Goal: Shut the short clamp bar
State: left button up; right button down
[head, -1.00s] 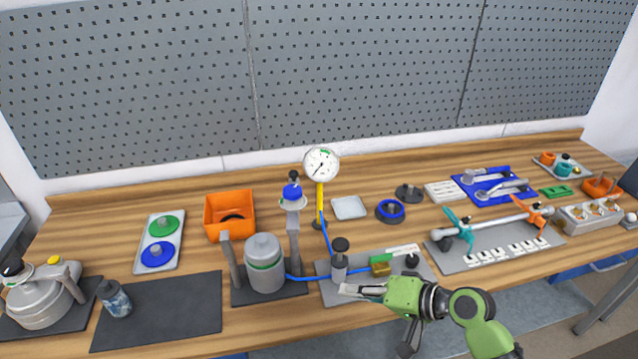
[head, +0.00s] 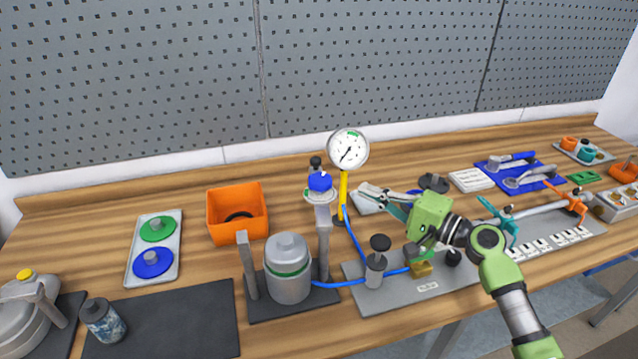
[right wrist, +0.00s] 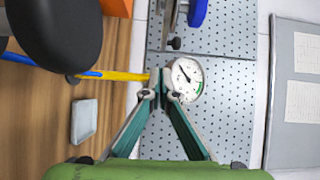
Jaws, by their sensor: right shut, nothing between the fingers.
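A grey drum (head: 288,272) with a green band stands on a dark base between two upright grey bars. The left bar (head: 248,266) is the shorter one and stands open, away from the drum top. I cannot tell for sure which is the short clamp bar. My right gripper (head: 364,190) is shut and empty, in the air right of the blue cap, near the gauge post. It also shows in the right wrist view (right wrist: 160,88). My left gripper is not in view.
A pressure gauge (head: 348,149) on a yellow post stands close behind my right gripper; it also shows in the wrist view (right wrist: 185,80). A pump (head: 376,265) with a blue hose stands in front. An orange bin (head: 214,214) is at the back left.

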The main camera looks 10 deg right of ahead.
pick_arm(q)
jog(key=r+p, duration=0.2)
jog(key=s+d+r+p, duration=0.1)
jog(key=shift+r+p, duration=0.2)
jog(key=shift+p, duration=0.15)
pick_arm(e)
jog(key=x, duration=0.9)
jog(key=shift+w, duration=0.25)
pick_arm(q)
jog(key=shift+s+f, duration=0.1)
pick_arm(e)
jog(key=shift+a, duration=0.1)
